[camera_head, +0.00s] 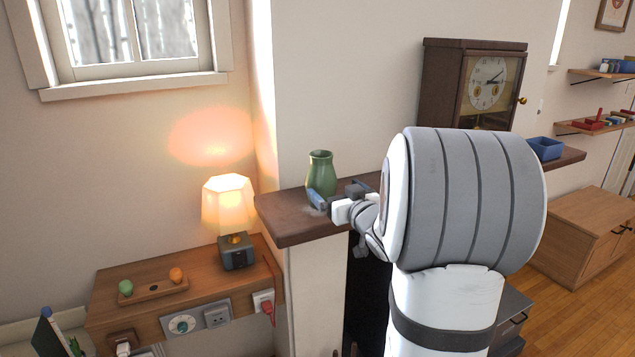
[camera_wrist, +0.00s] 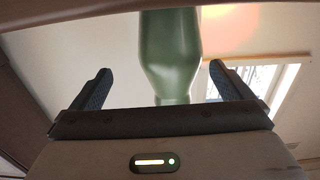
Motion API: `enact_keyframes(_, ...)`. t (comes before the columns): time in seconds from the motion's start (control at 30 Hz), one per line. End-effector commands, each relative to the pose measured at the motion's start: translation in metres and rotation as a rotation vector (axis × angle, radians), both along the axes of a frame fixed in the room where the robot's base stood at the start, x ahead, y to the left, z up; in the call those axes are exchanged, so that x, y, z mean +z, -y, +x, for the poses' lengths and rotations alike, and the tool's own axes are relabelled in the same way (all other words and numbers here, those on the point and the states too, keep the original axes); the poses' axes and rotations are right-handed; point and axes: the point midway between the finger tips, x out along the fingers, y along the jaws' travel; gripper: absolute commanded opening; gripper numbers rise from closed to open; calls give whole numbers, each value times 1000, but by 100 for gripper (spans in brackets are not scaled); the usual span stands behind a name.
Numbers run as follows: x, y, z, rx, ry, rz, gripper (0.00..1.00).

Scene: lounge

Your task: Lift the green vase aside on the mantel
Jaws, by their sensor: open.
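The green vase (camera_head: 320,174) stands upright near the left end of the dark wooden mantel (camera_head: 285,220). In the wrist view the vase (camera_wrist: 170,55) shows between and beyond the two blue-padded fingers. My gripper (camera_head: 338,196) is at the vase's lower front right, its fingers spread. In the wrist view my gripper (camera_wrist: 158,85) is open, with a gap on both sides of the vase. The vase's lower right part is partly hidden by my gripper in the head view.
A dark wooden clock (camera_head: 473,85) stands farther right on the mantel, with a blue box (camera_head: 545,148) near its right end. A lit lamp (camera_head: 230,205) stands on the lower shelf (camera_head: 205,295) at left. My arm hides the mantel's middle.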

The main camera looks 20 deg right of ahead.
Motion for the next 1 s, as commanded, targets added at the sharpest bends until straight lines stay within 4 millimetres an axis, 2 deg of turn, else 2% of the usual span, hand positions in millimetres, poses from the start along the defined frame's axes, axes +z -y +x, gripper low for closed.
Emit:
enact_keyframes(0.3, -1, -20, 46, 22, -2, 0, 99)
enact_keyframes(0.43, -2, -21, 62, 22, -1, 0, 99)
enact_keyframes(0.73, -3, -23, 68, 24, -1, -2, 99)
enact_keyframes(1.0, -3, -23, 68, 24, -1, -1, 77)
